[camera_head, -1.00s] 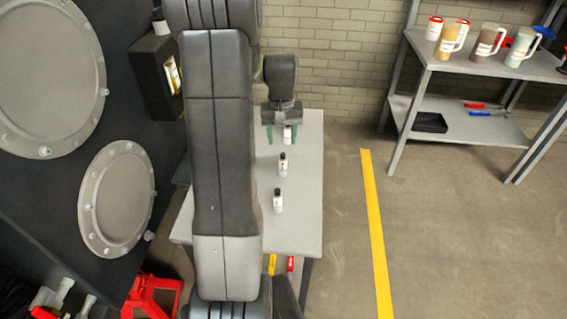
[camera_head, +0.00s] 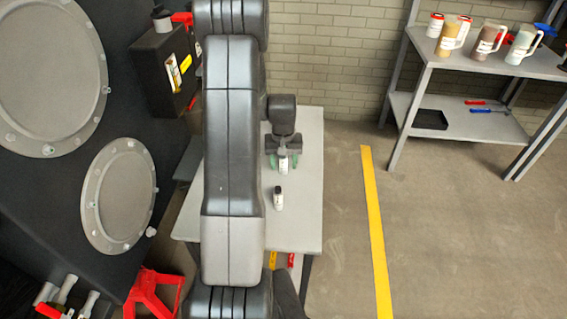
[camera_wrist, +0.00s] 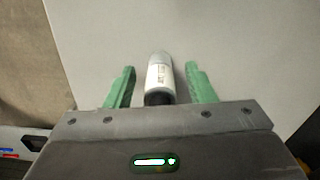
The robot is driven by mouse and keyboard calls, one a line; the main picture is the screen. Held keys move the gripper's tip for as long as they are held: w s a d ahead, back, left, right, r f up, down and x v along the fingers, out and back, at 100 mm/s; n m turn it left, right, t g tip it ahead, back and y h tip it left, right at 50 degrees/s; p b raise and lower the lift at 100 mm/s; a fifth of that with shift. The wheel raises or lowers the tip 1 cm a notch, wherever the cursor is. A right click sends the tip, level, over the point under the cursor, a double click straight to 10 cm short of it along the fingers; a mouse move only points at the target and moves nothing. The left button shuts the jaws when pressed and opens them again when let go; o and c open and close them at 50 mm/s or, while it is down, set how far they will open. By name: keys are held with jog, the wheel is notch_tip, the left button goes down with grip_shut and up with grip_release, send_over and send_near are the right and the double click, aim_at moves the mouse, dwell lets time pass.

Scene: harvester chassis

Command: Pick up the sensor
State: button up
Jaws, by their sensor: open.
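A dark machine with round plates (camera_head: 120,197) stands at the left. A black box (camera_head: 160,75) is fixed on it near the table. A shelf (camera_head: 470,75) with mugs stands at the far right. The table's right side and the floor beyond are clear.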

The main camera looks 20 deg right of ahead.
grip_shut()
jog(key=shift+r, duration=0.1)
